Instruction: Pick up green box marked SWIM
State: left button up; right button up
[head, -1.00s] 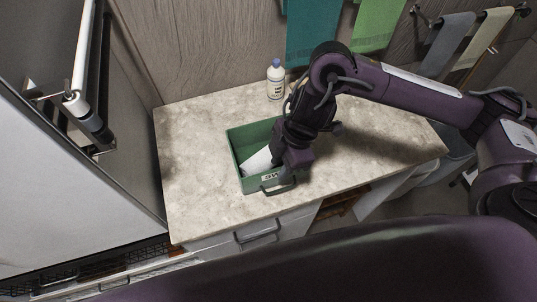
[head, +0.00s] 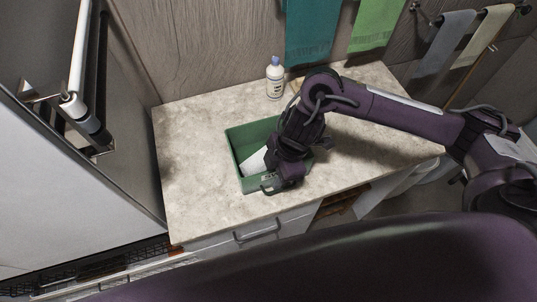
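The green box (head: 233,155) stands upright on the counter, open at the top, with a white item (head: 255,161) inside. Its front wall is largely covered by my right gripper, and the SWIM label is mostly hidden; no full word can be read. My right gripper (head: 271,186) is down at the box's front wall, by the dark handle there. The fingers are dark and small, so I cannot tell whether they are open or shut on the handle. My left gripper is not in view.
The box rests on a pale stone counter (head: 190,195), with free room to its left. A white bottle with a blue cap (head: 274,82) stands behind the box near the wall. Teal (head: 312,30) and green towels (head: 376,22) hang behind. A drawer handle (head: 257,231) sticks out below the front edge.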

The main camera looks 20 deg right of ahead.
jog(key=shift+f, duration=0.1)
grip_shut()
dwell(0.3)
